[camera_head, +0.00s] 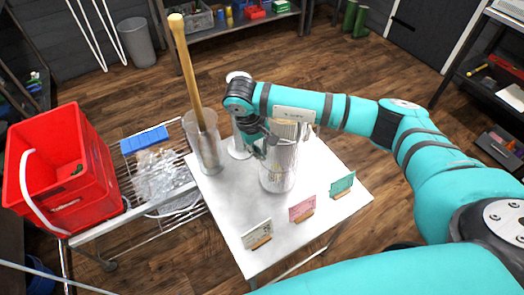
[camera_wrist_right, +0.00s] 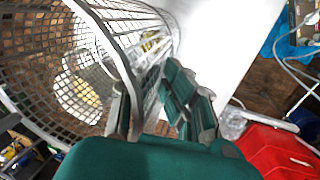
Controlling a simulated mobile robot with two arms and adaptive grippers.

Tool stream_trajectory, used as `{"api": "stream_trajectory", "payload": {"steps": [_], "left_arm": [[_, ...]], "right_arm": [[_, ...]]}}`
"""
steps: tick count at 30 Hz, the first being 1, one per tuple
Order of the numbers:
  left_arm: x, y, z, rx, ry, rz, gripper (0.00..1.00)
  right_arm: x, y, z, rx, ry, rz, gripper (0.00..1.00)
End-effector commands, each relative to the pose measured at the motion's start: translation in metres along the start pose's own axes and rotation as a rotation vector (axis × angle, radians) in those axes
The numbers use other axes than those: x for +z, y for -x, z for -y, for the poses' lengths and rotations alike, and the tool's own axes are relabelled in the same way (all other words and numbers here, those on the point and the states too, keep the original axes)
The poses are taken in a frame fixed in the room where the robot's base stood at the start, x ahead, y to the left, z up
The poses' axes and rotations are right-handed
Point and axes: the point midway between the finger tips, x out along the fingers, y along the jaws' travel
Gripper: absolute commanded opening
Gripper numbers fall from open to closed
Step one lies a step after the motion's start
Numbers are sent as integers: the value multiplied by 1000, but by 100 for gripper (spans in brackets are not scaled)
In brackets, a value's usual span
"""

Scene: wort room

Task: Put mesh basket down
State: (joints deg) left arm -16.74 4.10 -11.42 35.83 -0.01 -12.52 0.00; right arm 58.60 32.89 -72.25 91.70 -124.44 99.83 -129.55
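The mesh basket (camera_head: 279,170) is a tall grey cylinder, upright over the middle of the white table (camera_head: 225,215). My right gripper (camera_head: 257,143) is at its upper left side in the head view. In the right wrist view the basket's mesh wall and rim (camera_wrist_right: 105,42) fill the left side. The two fingers of my right gripper (camera_wrist_right: 158,108) straddle the wall there and look closed on it. I cannot tell whether the basket's bottom touches the table. My left gripper is not in view.
A metal cylinder (camera_head: 207,152) with a long wooden-handled tool stands left of the basket. White (camera_head: 257,234), pink (camera_head: 302,208) and teal (camera_head: 342,185) cards line the table's front edge. A red crate (camera_head: 75,180) sits left on a wire cart. Bare tabletop shows at front left.

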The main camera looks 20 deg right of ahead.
Motion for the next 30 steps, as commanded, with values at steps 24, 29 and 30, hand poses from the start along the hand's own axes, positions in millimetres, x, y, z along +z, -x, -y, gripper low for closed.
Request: {"api": "stream_trajectory", "payload": {"steps": [24, 29, 30], "left_arm": [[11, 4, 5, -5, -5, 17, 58], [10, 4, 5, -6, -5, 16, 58], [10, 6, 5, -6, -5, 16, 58]], "right_arm": [[1, -23, 5, 0, 0, 1, 29], [1, -22, 5, 0, 0, 1, 29], [1, -21, 5, 0, 0, 1, 29]]}}
